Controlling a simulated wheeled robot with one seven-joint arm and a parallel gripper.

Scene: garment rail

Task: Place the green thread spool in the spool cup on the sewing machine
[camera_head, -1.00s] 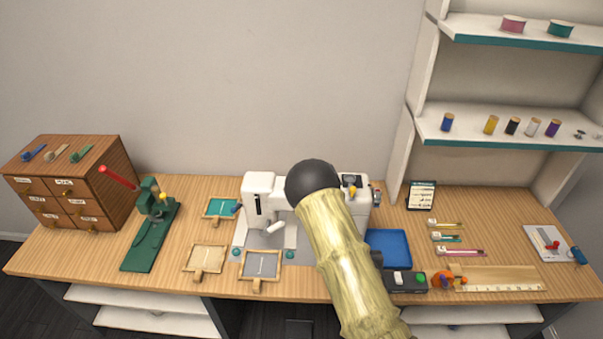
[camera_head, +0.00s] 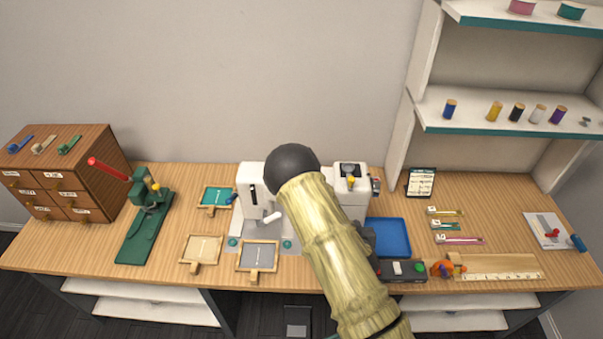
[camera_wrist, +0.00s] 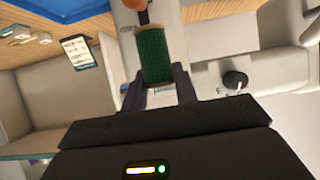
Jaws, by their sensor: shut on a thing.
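The green thread spool (camera_wrist: 153,55) is in my gripper (camera_wrist: 157,84), between the two dark fingers in the wrist view. The white sewing machine (camera_head: 250,187) stands at the middle of the table, and my arm covers its centre. On the machine's right top there is a dark recess with a yellow piece beside it (camera_head: 351,181); I cannot tell surely whether this is the spool cup. In the wrist view an orange piece (camera_wrist: 133,4) on a dark stem shows just past the spool. In the head view my gripper and the green spool are hidden behind my arm.
A blue tray (camera_head: 388,238) and a dark control box (camera_head: 402,270) lie right of the machine. Wooden frames (camera_head: 258,256) and a green press (camera_head: 146,225) are to its left. Shelves with several spools (camera_head: 494,110) rise at the right.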

